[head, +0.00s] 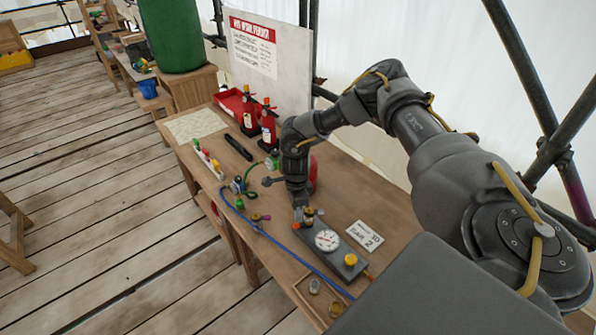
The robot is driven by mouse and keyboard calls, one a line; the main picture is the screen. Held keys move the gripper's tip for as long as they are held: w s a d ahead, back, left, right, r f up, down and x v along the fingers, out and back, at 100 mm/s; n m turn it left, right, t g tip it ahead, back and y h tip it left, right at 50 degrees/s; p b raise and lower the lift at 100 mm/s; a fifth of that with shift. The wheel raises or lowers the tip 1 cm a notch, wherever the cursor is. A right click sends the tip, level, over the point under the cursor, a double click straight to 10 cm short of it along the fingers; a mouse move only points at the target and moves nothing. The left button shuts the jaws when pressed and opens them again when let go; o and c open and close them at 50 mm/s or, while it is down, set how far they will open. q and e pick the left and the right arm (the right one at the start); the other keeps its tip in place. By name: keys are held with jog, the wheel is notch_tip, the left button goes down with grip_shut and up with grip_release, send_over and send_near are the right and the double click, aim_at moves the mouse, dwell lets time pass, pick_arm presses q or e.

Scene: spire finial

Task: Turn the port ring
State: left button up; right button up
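A dark block (312,255) with a white dial gauge (327,240) lies on the wooden bench. A yellow knob (350,260) sits at its near end, and small brass-coloured fittings (309,213) stand at its far end. I cannot tell which of these parts is the port ring. My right gripper (300,213) points down at the far end of the block, close beside the brass-coloured fittings. Its fingers are too small and partly hidden to show whether they touch or hold anything. My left gripper is out of view.
A blue hose (262,232) runs along the bench's front side. Two red extinguishers (268,126) stand behind my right wrist, with a white rack of coloured parts (207,158) to the left. A printed card (359,235) and a small wooden tray (311,310) lie near the block.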

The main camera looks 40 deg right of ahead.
aim_at(297, 225)
notch_tip(297, 225, down, 7)
jog(key=shift+f+p, duration=0.1)
jog(key=shift+p, duration=0.7)
jog(key=shift+c, duration=0.5)
grip_shut()
